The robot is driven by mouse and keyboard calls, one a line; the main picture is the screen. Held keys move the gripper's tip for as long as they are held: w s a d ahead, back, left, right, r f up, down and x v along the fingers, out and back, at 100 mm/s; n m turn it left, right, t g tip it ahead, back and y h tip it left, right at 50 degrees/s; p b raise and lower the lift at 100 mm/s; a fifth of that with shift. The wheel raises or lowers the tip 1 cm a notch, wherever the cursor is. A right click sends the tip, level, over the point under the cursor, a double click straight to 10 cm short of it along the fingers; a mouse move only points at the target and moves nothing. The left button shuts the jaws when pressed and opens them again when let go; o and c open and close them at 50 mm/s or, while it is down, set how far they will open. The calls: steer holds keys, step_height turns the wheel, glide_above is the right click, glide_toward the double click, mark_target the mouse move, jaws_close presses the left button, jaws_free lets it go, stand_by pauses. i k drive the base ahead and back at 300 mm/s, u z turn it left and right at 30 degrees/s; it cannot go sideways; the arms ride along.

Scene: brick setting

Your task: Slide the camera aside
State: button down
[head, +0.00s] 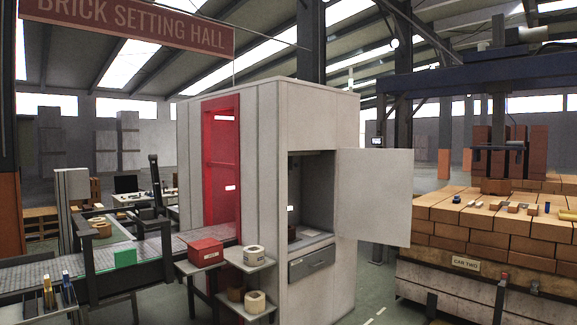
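I cannot pick out the camera with certainty. A dark upright device (156,180) stands behind the conveyor at the left, too small to identify. A small dark object (292,233) sits in the open recess of the large grey cabinet (317,105), and its shape is unclear in the shadow. The cabinet's door (374,195) is swung open to the right. A drawer (311,263) below the recess is shut. My gripper is not in view.
A brick-stacked car (466,264) stands at the right under a blue gantry. Green floor (375,285) shows between cabinet and car.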

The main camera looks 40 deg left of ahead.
mark_target(290, 164)
steer(key=u, duration=0.25)
steer(key=i, duration=0.8)
steer(key=u, duration=0.5)
steer(key=i, duration=0.85)
steer(key=u, duration=0.5)
steer(key=i, duration=1.05)
steer(key=u, duration=0.45)
steer(key=i, duration=1.1)
steer(key=u, duration=0.15)
steer(key=k, duration=0.65)
